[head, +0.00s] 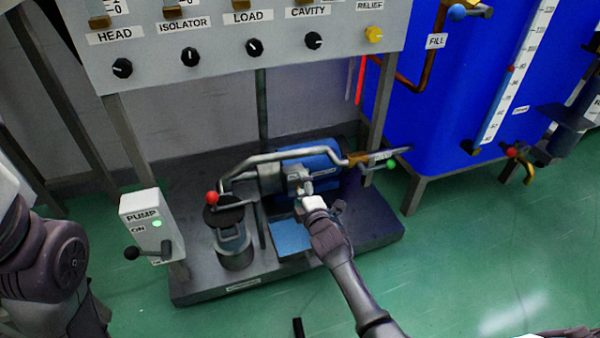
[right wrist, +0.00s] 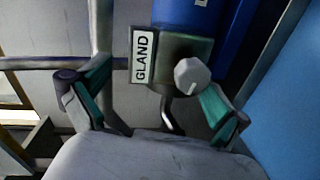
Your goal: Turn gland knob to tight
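The gland knob (right wrist: 192,75) is a light grey faceted knob with a white mark on its lower edge. It sits on a grey block beside a white GLAND label (right wrist: 144,57), below a blue cylinder. My right gripper (right wrist: 155,100) is open, with green-padded fingers spread apart. The knob lies toward the right finger, off the middle of the gap, and is not held; I cannot tell whether that finger touches it. In the head view my right gripper (head: 306,190) is at the front of the blue pump body (head: 312,160) and partly hides this area. My left gripper is out of view.
A grey panel (head: 215,70) with several black knobs stands above the pump base (head: 200,287). A PUMP box (head: 147,218) with a lever stands left. Pipes with a red-tipped handle (head: 212,198) cross the base. A blue tank (head: 440,120) is right.

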